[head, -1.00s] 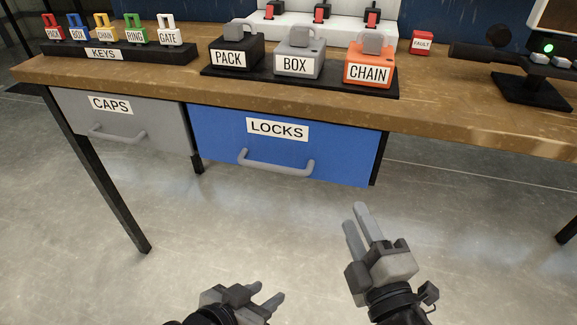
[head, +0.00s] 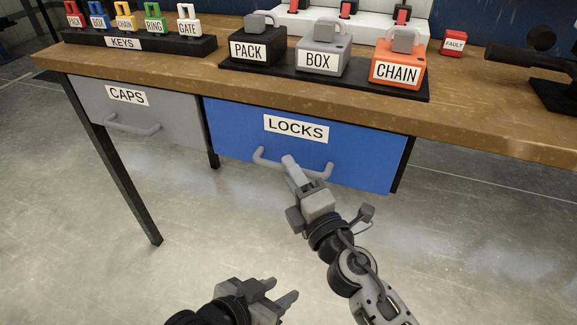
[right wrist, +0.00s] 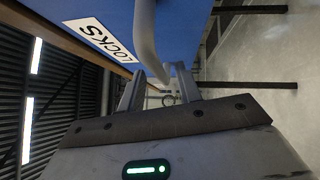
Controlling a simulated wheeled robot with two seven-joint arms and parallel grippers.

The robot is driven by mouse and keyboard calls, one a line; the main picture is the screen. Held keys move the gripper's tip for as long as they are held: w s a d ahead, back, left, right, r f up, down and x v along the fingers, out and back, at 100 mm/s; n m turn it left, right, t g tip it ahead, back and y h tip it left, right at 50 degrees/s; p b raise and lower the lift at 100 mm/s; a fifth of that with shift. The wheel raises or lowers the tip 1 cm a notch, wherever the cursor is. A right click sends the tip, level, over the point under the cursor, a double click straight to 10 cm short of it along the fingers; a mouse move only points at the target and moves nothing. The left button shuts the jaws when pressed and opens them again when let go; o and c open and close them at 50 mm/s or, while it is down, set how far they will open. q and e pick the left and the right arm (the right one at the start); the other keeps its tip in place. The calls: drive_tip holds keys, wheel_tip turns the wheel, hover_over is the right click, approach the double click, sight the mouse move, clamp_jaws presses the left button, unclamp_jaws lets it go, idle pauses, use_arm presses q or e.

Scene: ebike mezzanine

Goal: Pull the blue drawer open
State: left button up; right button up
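The blue drawer (head: 350,160), labelled LOCKS, sits under the wooden bench top and looks closed. Its grey bar handle (head: 264,161) is partly covered by my right gripper (head: 291,163) in the head view. In the right wrist view the blue front fills the top, and the handle (right wrist: 146,38) runs down between the two spread fingers of my right gripper (right wrist: 158,84). The fingers look apart, with no clear grip on the bar; contact cannot be told. My left gripper (head: 281,289) is low in the head view, open and empty, well away from the drawer.
A grey CAPS drawer (head: 165,118) is left of the blue one. On the bench top (head: 190,73) stand a KEYS rack (head: 165,49), PACK, BOX and CHAIN padlocks on a black tray (head: 290,75), and a red FAULT block (head: 453,43). The floor in front is clear.

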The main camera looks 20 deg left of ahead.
drive_tip(key=shift+x, duration=1.05)
clamp_jaws()
drive_tip(key=shift+d, duration=0.1)
